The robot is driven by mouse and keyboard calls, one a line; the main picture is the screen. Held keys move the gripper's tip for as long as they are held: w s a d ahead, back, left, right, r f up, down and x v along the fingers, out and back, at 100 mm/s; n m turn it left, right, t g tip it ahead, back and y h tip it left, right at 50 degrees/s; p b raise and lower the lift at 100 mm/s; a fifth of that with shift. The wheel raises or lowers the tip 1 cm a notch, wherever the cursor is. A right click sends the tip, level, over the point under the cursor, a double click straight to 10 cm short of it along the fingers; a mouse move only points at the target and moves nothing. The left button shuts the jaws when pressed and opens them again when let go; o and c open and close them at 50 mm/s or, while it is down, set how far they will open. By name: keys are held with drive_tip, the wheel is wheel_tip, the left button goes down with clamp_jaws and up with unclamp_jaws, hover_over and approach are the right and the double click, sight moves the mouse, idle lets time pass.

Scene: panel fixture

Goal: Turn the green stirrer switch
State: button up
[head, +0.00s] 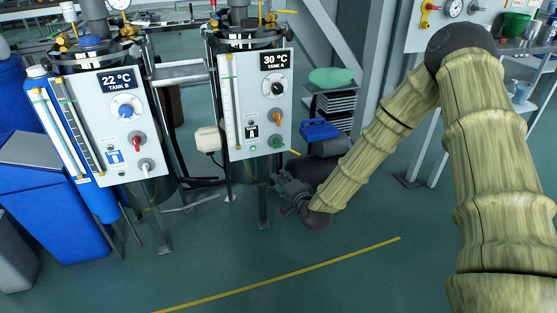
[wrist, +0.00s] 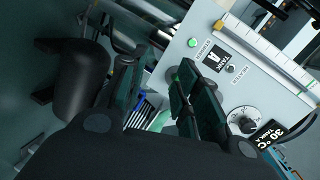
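The panel of Tank A (head: 242,105) faces me in the head view. Its green switch (head: 276,141) is at the lower right, below an orange knob. A small green lamp (head: 252,149) sits to its left and also shows in the wrist view (wrist: 192,42), near the STIRRER lettering. My gripper (head: 283,186) is below the panel's lower right corner, apart from the switch. In the wrist view my gripper (wrist: 157,85) has its dark fingers apart with nothing between them. The green switch is not clearly visible there; a finger may cover it.
The Tank B panel (head: 117,121) stands to the left with a blue switch. A blue box (head: 320,130) and a rack of dark trays (head: 335,105) are behind my gripper. A yellow floor line (head: 290,275) crosses open green floor in front.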

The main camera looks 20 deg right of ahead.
sight(279, 147)
drive_tip(key=shift+w+d+r+m+t+h+b, duration=0.2)
drive_tip(key=shift+w+d+r+m+t+b, duration=0.35)
drive_tip(key=shift+w+b, duration=1.65)
drive_tip(key=shift+w+d+r+m+t+h+b, duration=0.2)
drive_tip(key=shift+w+d+r+m+t+b, duration=0.75)
drive_tip(key=shift+w, duration=2.25)
drive_tip(key=shift+w+d+r+m+t+h+b, duration=0.1)
drive_tip(key=shift+w+d+m+h+b, duration=0.15)
drive_tip(key=shift+w+b, duration=2.1)
drive_tip(key=shift+w+p, duration=0.35)
clamp_jaws()
